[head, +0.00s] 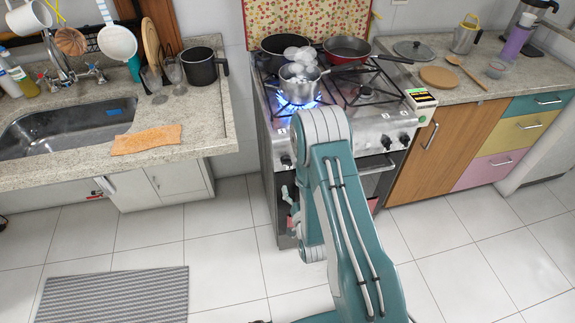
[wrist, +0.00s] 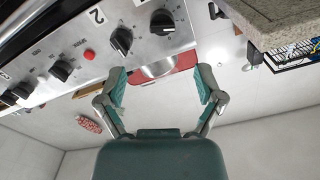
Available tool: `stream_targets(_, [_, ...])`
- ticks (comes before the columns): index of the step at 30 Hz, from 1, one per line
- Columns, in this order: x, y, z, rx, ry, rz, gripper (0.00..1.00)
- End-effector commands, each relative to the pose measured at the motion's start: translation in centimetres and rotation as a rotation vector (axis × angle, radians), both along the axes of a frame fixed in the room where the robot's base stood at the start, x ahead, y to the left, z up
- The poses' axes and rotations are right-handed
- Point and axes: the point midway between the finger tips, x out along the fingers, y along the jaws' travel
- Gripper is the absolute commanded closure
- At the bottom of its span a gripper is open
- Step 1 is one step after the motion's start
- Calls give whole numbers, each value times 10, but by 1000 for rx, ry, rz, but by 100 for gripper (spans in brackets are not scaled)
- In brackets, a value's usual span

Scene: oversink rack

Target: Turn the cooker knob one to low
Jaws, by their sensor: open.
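The cooker (head: 375,125) stands against the wall in the head view. A blue flame (head: 299,103) burns at its front left under a steel pot (head: 300,83). In the wrist view, black knobs line the steel front panel (wrist: 92,62). Knob one (wrist: 162,22), the end knob, has a partly cut-off mark beside it; knob two (wrist: 121,40) sits next to a printed 2. I cannot read knob one's setting. My gripper (wrist: 162,86) is open and empty, its fingers apart below knob one in the picture and not touching it. My arm hides most of it in the head view.
A dark pot (head: 284,50) and a red pan (head: 347,50) stand on the rear burners. Counters flank the cooker: the sink (head: 70,128) left, a wooden board (head: 439,77) right.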

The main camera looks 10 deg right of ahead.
Motion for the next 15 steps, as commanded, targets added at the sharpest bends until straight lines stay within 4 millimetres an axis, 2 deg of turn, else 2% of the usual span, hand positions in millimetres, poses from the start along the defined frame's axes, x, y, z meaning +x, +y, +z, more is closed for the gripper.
stream_targets(15, [87, 2, 1, -2, -4, 1, 14])
